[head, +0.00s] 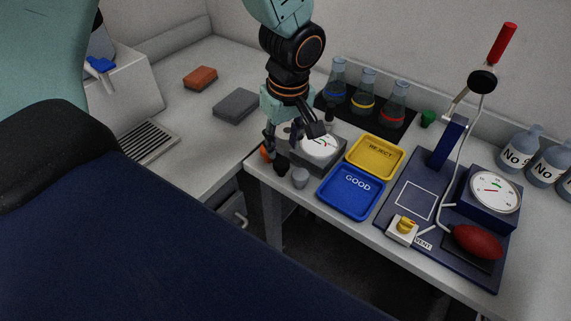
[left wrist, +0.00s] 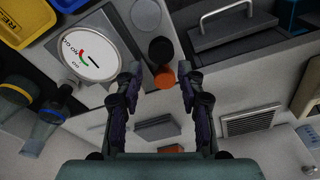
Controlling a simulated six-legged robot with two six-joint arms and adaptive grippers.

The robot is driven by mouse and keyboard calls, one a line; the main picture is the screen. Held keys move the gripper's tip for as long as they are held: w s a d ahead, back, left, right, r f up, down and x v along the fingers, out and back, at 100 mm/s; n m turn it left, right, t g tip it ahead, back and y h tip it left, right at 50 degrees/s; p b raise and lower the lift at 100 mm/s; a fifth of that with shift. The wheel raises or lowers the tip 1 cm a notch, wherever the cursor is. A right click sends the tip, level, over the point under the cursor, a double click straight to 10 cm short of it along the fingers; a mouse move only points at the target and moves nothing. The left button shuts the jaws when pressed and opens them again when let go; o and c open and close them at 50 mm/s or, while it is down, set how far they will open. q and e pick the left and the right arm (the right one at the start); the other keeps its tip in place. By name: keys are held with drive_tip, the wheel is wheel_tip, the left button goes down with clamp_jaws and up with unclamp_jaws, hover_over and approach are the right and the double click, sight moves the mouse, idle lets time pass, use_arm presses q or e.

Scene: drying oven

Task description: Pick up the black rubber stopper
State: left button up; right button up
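The black rubber stopper (head: 281,168) stands at the near left corner of the bench, between an orange stopper (head: 265,152) and a grey stopper (head: 300,178). In the left wrist view the black stopper (left wrist: 161,49) is just beyond the fingertips, roughly centred between them. The orange stopper (left wrist: 164,78) shows between the fingers and the grey one (left wrist: 145,14) further up. My left gripper (head: 291,146) is open and empty above the stoppers; its spread fingers also show in the left wrist view (left wrist: 160,72). My right gripper is not in view.
A dial gauge (head: 319,146) stands close beside the stoppers. A yellow REJECT tray (head: 400,152) and blue GOOD tray (head: 351,213) lie to the right. Flasks (head: 366,98) stand behind. A blue-based test rig (head: 385,218) fills the right side.

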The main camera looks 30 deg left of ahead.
sight(281, 162)
use_arm(q)
drive_tip(key=shift+s+a+f, duration=0.1)
drive_tip(key=shift+s+f, duration=0.1)
drive_tip(key=shift+f, duration=0.25)
drive_tip(key=shift+s+f, duration=0.15)
drive_tip(key=shift+f, duration=0.3)
drive_tip(key=f, duration=0.3)
drive_tip(key=w+f+b, duration=0.1)
drive_tip(key=shift+a+f, duration=0.1)
drive_tip(key=shift+f, duration=0.3)
drive_tip(key=shift+s+a+f, duration=0.1)
drive_tip(key=shift+a+f, duration=0.05)
drive_tip(key=shift+f, duration=0.15)
drive_tip(key=shift+s, duration=0.1)
drive_tip(key=shift+r, duration=0.1)
drive_tip(key=shift+c, duration=0.4)
drive_tip(key=c, duration=0.3)
drive_tip(key=shift+c, duration=1.1)
